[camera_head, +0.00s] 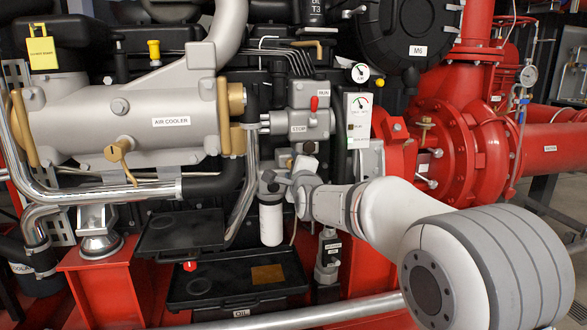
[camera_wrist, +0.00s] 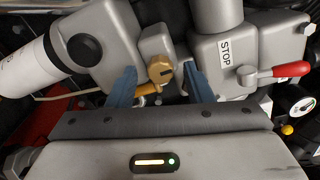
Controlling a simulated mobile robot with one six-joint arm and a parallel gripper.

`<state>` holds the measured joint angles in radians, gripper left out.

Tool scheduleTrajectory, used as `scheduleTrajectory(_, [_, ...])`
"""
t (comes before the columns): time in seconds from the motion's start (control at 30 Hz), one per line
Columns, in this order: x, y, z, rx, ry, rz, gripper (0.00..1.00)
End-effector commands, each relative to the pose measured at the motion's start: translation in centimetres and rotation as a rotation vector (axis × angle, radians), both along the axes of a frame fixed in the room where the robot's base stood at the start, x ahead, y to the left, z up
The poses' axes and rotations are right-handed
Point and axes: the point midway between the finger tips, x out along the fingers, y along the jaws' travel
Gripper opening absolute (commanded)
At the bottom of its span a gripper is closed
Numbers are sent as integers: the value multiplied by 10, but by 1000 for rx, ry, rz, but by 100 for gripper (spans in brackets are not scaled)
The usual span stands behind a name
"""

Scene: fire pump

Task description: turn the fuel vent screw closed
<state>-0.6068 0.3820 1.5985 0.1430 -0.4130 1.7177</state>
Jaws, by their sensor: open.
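A brass knob with a dark slot, which looks like the fuel vent screw (camera_wrist: 160,70), sits on a grey housing near the middle of the wrist view. My gripper (camera_wrist: 161,75) is open, with one blue finger on each side of the knob. Gaps show between the fingers and the knob, so they do not look closed on it. In the head view my gripper (camera_head: 284,184) is at the grey housing above a white cylinder (camera_head: 271,218). My wrist and the housing hide the knob there.
A grey block labelled STOP (camera_wrist: 248,55) with a red lever (camera_wrist: 285,72) stands close to the right in the wrist view. The air cooler (camera_head: 125,122) is to the left in the head view. Black trays (camera_head: 240,276) lie below. Red pump casing (camera_head: 470,145) is at right.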

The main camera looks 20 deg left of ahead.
Motion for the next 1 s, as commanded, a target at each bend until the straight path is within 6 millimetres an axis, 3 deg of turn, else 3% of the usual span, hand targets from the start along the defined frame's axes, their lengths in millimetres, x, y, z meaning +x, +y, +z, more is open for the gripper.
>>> scheduleTrajectory(0.27, [-7,-4,1,-1,-1,0,46])
scheduleTrajectory(0.7, [-60,-37,2,0,0,0,46])
scheduleTrajectory(1.0, [-67,-40,0,0,0,0,46])
